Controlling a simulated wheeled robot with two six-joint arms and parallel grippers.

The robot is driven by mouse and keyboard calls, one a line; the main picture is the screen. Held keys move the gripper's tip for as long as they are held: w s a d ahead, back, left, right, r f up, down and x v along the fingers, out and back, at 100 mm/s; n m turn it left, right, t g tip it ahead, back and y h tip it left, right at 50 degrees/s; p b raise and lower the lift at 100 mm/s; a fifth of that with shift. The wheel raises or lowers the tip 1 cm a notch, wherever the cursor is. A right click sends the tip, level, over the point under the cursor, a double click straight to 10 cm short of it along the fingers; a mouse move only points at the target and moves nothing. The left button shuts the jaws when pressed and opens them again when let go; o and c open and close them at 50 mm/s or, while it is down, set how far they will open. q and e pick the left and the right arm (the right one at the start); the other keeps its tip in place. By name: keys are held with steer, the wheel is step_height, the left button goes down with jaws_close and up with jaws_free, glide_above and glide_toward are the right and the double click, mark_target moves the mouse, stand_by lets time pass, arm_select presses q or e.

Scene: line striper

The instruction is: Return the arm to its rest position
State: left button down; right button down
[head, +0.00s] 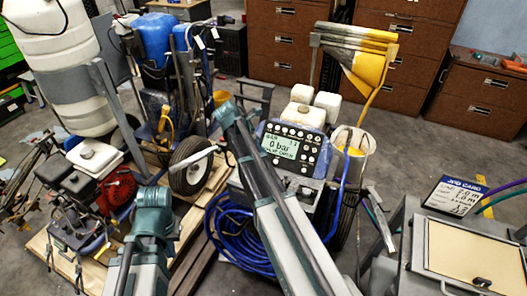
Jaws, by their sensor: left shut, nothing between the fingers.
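A second grey and teal arm link of mine reaches up from the bottom middle, across the line striper. No right gripper shows. The line striper has a control panel (288,143) with a screen reading 0 bar, and a coil of blue hose (240,232) hangs below it.
A wooden pallet (40,245) with machinery and a black wheel (191,166) stands at the left. A white tank (50,50) is behind it. Brown drawer cabinets (400,75) line the back. A grey box with a tan panel (468,255) is at the lower right. Some floor between is open.

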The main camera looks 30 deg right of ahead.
stand_by(0.4)
steer(key=s+a+f+m+y, duration=0.1)
steer(key=s+a+m+y, duration=0.1)
steer(key=s+a+m, duration=0.6)
steer(key=s+a+f+m+y, duration=0.2)
steer(key=s+a+m, duration=0.6)
steer(key=s+a, duration=0.6)
steer(key=a+y, duration=0.1)
steer(key=a, duration=0.4)
steer(key=shift+s+a+t, duration=0.15)
steer(key=shift+s+t, duration=0.1)
steer(key=shift+t, duration=0.15)
